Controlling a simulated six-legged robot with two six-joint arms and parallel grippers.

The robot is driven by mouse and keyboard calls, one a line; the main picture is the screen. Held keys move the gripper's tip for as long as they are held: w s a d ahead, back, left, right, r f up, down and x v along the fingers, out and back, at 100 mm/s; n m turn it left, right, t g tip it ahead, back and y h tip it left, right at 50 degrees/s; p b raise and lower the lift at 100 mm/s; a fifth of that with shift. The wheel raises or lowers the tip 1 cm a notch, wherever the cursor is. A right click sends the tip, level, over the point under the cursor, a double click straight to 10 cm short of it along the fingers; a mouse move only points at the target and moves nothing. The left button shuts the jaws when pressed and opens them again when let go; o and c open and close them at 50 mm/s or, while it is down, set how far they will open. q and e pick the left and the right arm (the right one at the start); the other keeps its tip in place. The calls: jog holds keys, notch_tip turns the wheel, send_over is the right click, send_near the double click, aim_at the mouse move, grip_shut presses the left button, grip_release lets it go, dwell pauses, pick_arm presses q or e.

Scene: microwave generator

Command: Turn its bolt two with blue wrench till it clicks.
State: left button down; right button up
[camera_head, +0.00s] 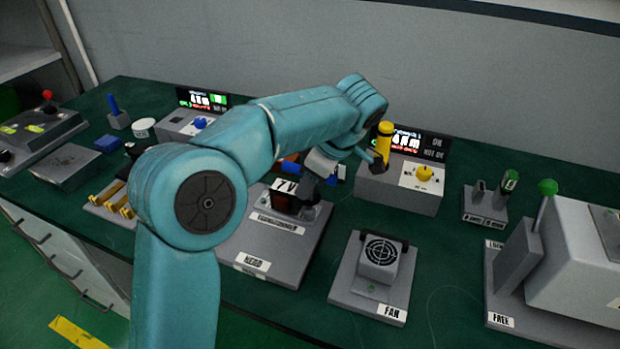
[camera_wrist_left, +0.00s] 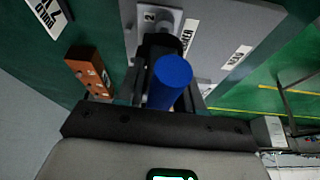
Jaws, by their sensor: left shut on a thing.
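In the left wrist view my gripper (camera_wrist_left: 165,98) is shut on a tool with a round blue handle (camera_wrist_left: 172,72), which looks like the blue wrench. A round grey bolt-like part (camera_wrist_left: 170,20) beside a "2" label lies just beyond the dark part of the tool. I cannot tell whether the tool is seated on it; the tool's far end is hidden. My right gripper is in neither view.
A box with a yellow knob (camera_head: 424,173) stands behind right, a yellow-handled tool (camera_head: 384,136) upright by it. A fan unit (camera_head: 380,252) and a large grey machine (camera_head: 575,260) stand right. A brown block (camera_wrist_left: 88,72) lies near my gripper. Green bench (camera_head: 440,270) is clear between fixtures.

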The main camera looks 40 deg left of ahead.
pick_arm(q)
jog(key=shift+f+m+b, duration=0.15)
jog(key=shift+m+b, duration=0.25)
jog(key=shift+m, duration=0.2)
jog(key=shift+m+t+b, duration=0.6)
jog(key=shift+m+t, duration=0.1)
jog(key=shift+m, duration=0.5)
jog(key=shift+m+t, duration=0.3)
jog(key=shift+m, duration=0.3)
